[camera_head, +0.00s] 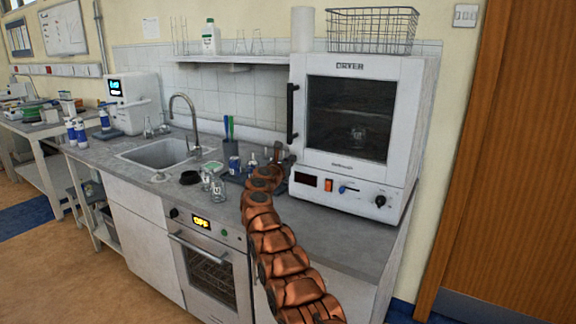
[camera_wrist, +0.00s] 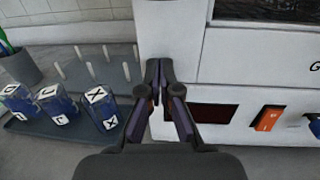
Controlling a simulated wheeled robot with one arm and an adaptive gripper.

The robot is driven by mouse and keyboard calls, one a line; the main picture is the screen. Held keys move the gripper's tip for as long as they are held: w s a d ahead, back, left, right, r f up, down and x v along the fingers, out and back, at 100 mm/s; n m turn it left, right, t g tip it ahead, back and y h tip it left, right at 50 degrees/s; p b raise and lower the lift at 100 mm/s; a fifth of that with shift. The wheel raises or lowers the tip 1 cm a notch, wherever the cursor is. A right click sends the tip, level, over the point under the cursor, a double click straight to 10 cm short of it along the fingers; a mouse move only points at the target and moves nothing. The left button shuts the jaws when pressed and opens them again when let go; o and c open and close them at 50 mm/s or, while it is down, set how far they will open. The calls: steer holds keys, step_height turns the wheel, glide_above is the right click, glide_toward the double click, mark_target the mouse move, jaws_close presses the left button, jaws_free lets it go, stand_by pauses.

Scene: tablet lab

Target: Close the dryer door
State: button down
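The white dryer (camera_head: 348,130) stands on the right part of the counter. Its door (camera_head: 350,112) has a dark window and a black vertical handle (camera_head: 292,113) on the left side. The door looks flush or nearly flush with the front; I cannot tell whether a small gap remains. My gripper (camera_head: 279,155) is at the dryer's lower left corner, below the handle. In the wrist view my gripper (camera_wrist: 159,70) has its fingertips together with nothing visible between them, in front of the dryer's lower left edge. The handle is not seen in the wrist view.
A cup of pens (camera_head: 230,147), flasks (camera_head: 212,182) and a sink (camera_head: 160,153) are further left. A wire basket (camera_head: 372,30) sits on the dryer. The counter before the dryer (camera_head: 335,225) is clear.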

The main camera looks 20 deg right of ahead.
steer(key=w+a+b+v, duration=0.1)
steer(key=b+v, duration=1)
steer(key=v, duration=0.3)
steer(key=shift+a, duration=0.2)
stand_by(0.3)
steer(key=shift+w, duration=0.1)
